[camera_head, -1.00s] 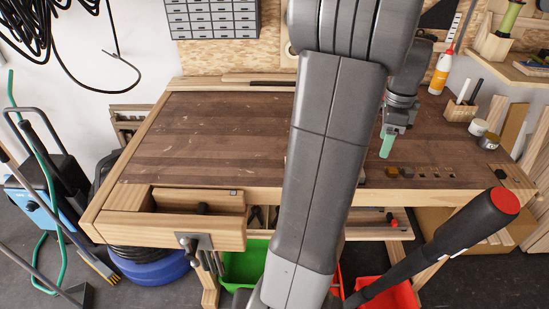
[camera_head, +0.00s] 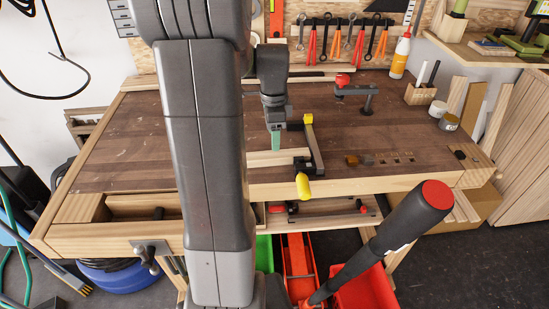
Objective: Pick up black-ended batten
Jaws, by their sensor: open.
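My gripper (camera_head: 276,146) has greenish fingers pointing down above the middle of the bench, and it is open with nothing seen between the fingers. A pale wooden batten (camera_head: 282,158) lies on the bench top just below the fingertips, near the front edge. Its right end is beside a yellow-handled clamp (camera_head: 316,152); its left part is hidden behind my arm. I see no black end on its visible part. Pale wood strips (camera_head: 345,68) and a dark strip (camera_head: 305,74) lie along the bench's back edge; I cannot tell whether either is the black-ended batten.
A black clamp with a red knob (camera_head: 355,88) stands behind, to the right. A wooden pencil block (camera_head: 421,94), tins (camera_head: 448,122) and a glue bottle (camera_head: 400,57) stand at the right back.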

